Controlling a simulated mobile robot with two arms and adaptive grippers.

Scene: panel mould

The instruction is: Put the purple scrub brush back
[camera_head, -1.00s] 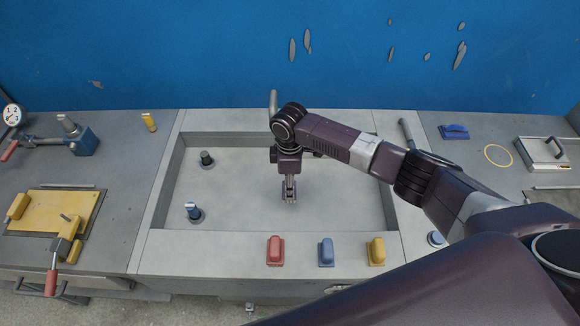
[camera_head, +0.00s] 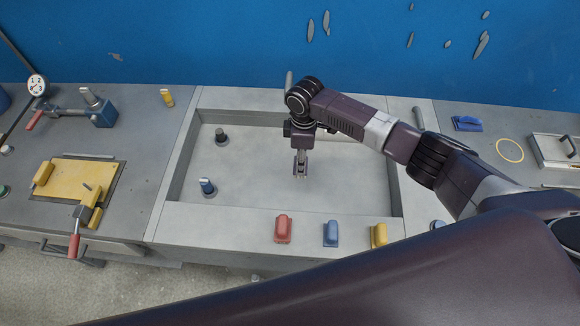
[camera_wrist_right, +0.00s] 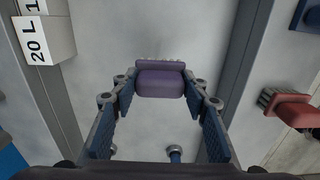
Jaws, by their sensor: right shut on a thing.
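The purple scrub brush (camera_wrist_right: 160,83) is held between the fingertips of my right gripper (camera_wrist_right: 160,88) in the right wrist view, with pale bristles showing at its far edge. In the head view my right gripper (camera_head: 300,172) points down over the grey recessed basin (camera_head: 260,185); I cannot make out the brush there. My left gripper is not in view.
A red brush (camera_head: 283,229), a blue brush (camera_head: 330,233) and a yellow brush (camera_head: 378,235) stand along the basin's front ledge. Another blue brush (camera_head: 467,123) lies at the right.

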